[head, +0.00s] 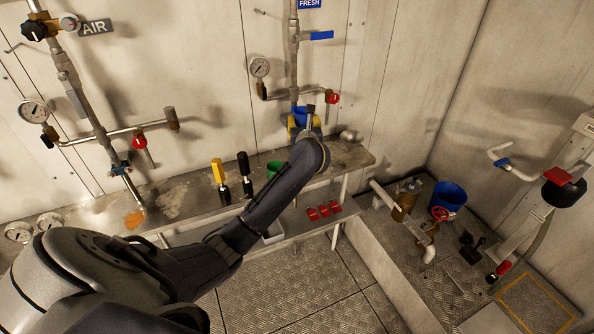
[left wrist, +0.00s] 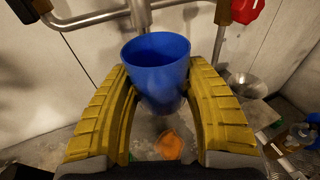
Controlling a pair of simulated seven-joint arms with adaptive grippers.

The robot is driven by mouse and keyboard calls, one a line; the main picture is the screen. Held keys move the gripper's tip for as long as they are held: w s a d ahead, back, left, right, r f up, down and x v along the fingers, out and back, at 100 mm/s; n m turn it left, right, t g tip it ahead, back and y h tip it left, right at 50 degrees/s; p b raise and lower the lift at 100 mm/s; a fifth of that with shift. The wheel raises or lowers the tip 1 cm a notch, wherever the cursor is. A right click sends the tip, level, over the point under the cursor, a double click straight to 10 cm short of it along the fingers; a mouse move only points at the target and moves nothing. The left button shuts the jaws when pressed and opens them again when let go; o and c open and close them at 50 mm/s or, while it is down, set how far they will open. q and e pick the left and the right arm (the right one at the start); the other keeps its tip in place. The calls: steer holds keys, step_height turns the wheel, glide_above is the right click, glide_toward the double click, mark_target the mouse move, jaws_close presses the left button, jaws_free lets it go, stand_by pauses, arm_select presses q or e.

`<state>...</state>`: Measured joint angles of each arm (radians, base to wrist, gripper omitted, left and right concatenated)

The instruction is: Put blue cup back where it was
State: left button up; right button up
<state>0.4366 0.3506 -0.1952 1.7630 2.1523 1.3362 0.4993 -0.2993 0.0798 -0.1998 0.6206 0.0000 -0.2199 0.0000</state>
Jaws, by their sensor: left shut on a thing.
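The blue cup (left wrist: 156,72) is upright between the yellow fingers of my left gripper (left wrist: 160,95) in the left wrist view, with a finger against each side. In the head view the cup (head: 301,113) shows at the far end of my left arm, partly hidden by the wrist. My left gripper (head: 303,124) is shut on it, above the back of the metal shelf (head: 180,196) and below the FRESH pipe. My right gripper is not in view.
A green cup (head: 273,168) and two bottle-like items, one yellow-topped (head: 218,174) and one black-topped (head: 244,170), stand on the shelf. A red-handled valve (head: 332,98) is close right of the gripper. A blue bucket (head: 449,196) stands at right. Red items (head: 324,211) lie on the lower shelf.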

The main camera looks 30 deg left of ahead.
arm_select(q)
step_height(320, 180, down, 20)
steer(key=shift+r, duration=0.25)
stand_by(0.4)
steer(key=shift+f, duration=0.15)
steer(key=o, duration=1.2)
steer(key=shift+c, duration=0.2)
